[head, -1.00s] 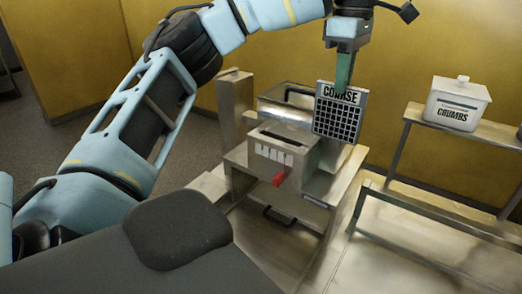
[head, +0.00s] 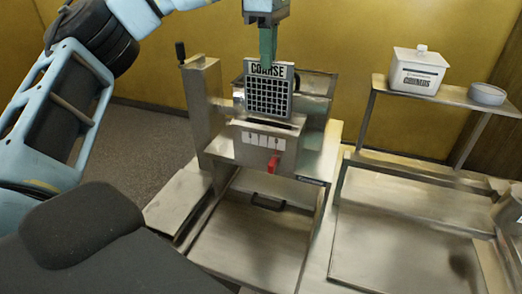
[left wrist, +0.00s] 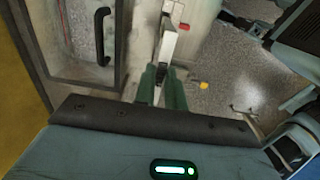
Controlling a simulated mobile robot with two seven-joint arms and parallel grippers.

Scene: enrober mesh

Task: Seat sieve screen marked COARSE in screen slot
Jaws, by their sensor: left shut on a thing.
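The sieve screen (head: 268,93) is a grey framed plate with a dark square grid, marked COARSE. It hangs nearly upright in the head view. My left gripper (head: 268,60) is shut on its top edge with green fingers. The screen is above and slightly behind the dark screen slot (head: 266,122) in the top of the steel machine; any gap or contact cannot be told. In the left wrist view the screen (left wrist: 167,46) shows nearly edge-on beyond the green fingers (left wrist: 163,88). My right gripper is not in view.
A white CRUMBS box (head: 418,72) and a round dish (head: 487,94) are on the right shelf.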

